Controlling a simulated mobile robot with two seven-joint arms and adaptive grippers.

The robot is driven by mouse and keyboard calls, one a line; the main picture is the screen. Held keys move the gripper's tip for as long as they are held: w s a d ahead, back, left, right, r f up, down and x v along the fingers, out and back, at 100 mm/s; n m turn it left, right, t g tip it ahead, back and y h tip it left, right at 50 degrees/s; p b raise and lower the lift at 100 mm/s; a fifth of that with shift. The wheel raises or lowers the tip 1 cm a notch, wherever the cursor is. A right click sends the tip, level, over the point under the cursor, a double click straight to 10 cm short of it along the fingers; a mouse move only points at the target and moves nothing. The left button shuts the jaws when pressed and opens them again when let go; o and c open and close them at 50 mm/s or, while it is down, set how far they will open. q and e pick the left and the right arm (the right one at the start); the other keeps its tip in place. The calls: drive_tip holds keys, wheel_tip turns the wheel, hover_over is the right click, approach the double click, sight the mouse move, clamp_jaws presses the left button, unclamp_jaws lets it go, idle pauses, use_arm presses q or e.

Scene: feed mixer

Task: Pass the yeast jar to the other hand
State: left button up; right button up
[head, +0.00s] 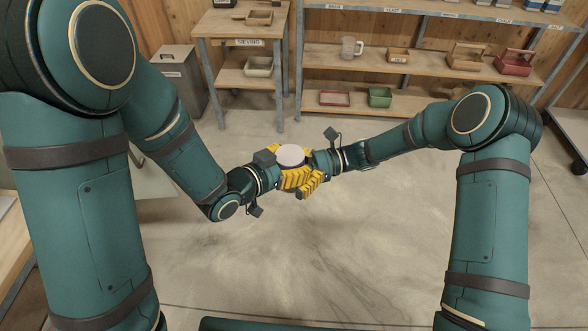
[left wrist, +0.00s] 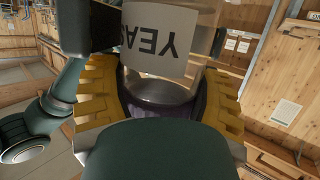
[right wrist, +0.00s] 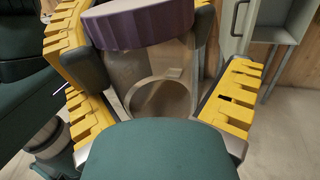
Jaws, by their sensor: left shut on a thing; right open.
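The yeast jar (head: 291,155) is held up in front of me between both hands, its pale round top showing in the head view. In the left wrist view its white label (left wrist: 158,48) reads upside down, above clear glass. In the right wrist view its purple lid (right wrist: 140,22) and clear body show. My left gripper (head: 290,177) is shut on the jar, yellow fingers on both sides. My right gripper (right wrist: 155,85) is open around the jar; its right finger stands apart from the glass. Whether its left finger touches is unclear. The fingers overlap in the head view.
Wooden shelving (head: 420,62) at the back holds a clear mug (head: 351,47), a green bin (head: 380,97) and red trays. A smaller wooden stand (head: 242,47) and a grey bin (head: 180,77) are at the back left. The floor below the hands is clear.

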drive_tip(key=shift+c, duration=0.3)
drive_tip(key=c, duration=1.2)
use_arm(q)
drive_tip(key=o, duration=1.2)
use_arm(e)
drive_tip(key=shift+o, duration=0.2)
use_arm(q)
drive_tip(key=shift+r, duration=0.1)
